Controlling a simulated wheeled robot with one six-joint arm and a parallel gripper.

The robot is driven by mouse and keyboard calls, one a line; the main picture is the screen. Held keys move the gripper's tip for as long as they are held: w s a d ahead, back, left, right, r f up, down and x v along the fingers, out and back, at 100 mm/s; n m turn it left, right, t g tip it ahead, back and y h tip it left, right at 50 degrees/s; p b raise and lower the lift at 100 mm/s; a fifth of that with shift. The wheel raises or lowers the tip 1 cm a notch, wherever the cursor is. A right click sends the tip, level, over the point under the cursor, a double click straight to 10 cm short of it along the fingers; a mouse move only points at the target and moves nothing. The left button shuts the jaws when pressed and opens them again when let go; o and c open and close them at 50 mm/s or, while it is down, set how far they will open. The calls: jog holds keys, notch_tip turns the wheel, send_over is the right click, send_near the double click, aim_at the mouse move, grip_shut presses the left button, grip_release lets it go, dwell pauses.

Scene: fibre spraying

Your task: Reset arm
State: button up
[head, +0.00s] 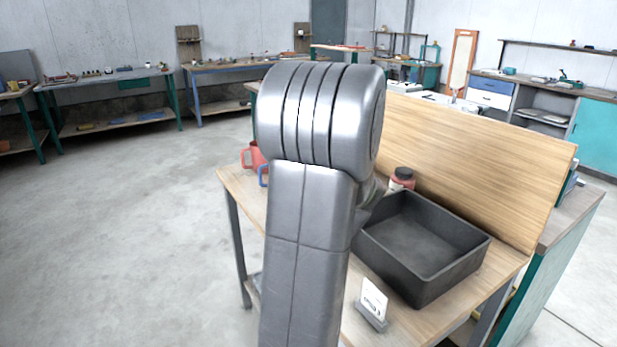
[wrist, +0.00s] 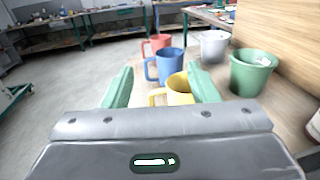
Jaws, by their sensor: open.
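My gripper (wrist: 158,88) shows in the wrist view with its two green fingers spread apart, so it is open. A yellow mug (wrist: 180,92) stands on the wooden table just beyond and between the fingers, partly hidden by the right finger and the gripper body. I see no contact between the fingers and the mug. In the head view my grey arm rises in front of the table (head: 408,328) and hides the gripper.
A blue mug (wrist: 168,66), red mug (wrist: 157,44), white mug (wrist: 214,46) and green cup (wrist: 251,73) stand nearby. In the head view a black bin (head: 465,266), a red jar (head: 402,180), a card stand (head: 372,305) and an upright wooden board (head: 480,150) are right of my arm.

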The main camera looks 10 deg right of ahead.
jog(key=shift+f, duration=0.1)
notch_tip(320, 180, down, 10)
jog(key=shift+f, duration=0.1)
jog(key=shift+r, duration=0.55)
jog(key=shift+f, duration=0.1)
jog(key=shift+f+b, duration=0.3)
jog(key=shift+b, duration=0.05)
notch_tip(320, 180, up, 10)
notch_tip(320, 180, down, 10)
jog(key=shift+r, duration=0.1)
jog(key=shift+r+p, duration=0.9)
jog(key=shift+p, duration=1.05)
